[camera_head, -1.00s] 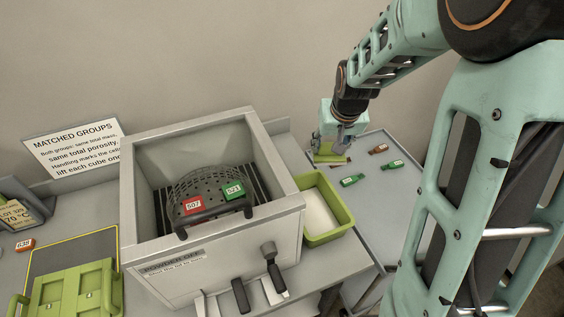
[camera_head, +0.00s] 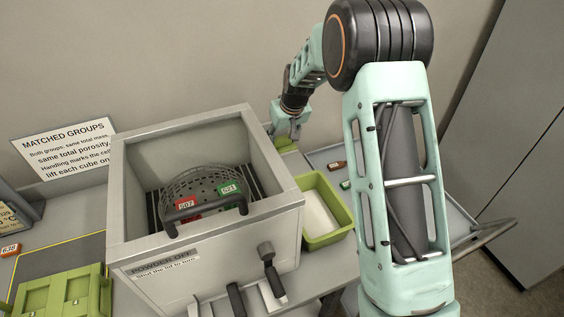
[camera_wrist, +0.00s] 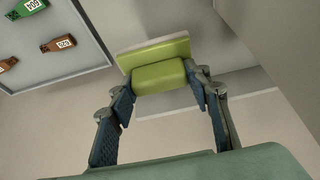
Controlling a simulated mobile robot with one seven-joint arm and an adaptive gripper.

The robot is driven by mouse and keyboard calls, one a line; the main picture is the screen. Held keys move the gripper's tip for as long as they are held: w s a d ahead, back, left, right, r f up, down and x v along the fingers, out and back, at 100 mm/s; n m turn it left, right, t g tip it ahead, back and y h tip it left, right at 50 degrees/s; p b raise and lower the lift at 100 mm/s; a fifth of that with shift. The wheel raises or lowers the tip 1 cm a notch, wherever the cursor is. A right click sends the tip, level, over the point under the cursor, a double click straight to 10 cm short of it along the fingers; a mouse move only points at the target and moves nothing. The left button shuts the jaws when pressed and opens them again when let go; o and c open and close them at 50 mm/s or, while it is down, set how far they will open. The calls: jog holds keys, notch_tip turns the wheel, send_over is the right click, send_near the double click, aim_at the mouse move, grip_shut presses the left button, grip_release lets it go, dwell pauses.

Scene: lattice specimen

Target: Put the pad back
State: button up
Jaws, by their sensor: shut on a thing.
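The pad is a yellow-green block with a wider, paler flange. In the wrist view the pad (camera_wrist: 158,74) sits between the fingertips of my gripper (camera_wrist: 162,83), which is shut on its sides. In the head view my gripper (camera_head: 291,129) is just right of the open metal box's back corner. Part of the green pad (camera_head: 285,144) shows beneath the fingers there. Its underside is hidden, and I cannot tell its exact height above the surface.
The open metal box (camera_head: 208,240) holds a perforated basket with red and green tags. A green tray (camera_head: 345,213) with white contents stands to its right. Small tagged pieces (camera_wrist: 60,43) lie on a grey tray surface. A green crate (camera_head: 62,292) is at front left.

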aim_at(282, 155)
jog(key=shift+f+p, duration=0.4)
jog(key=shift+f, duration=3.55)
jog(key=o, duration=1.1)
jog(key=shift+r, duration=0.35)
jog(key=b+v, duration=0.1)
jog(key=v, duration=1)
jog(key=shift+s+r, duration=0.2)
jog(key=shift+r, duration=0.1)
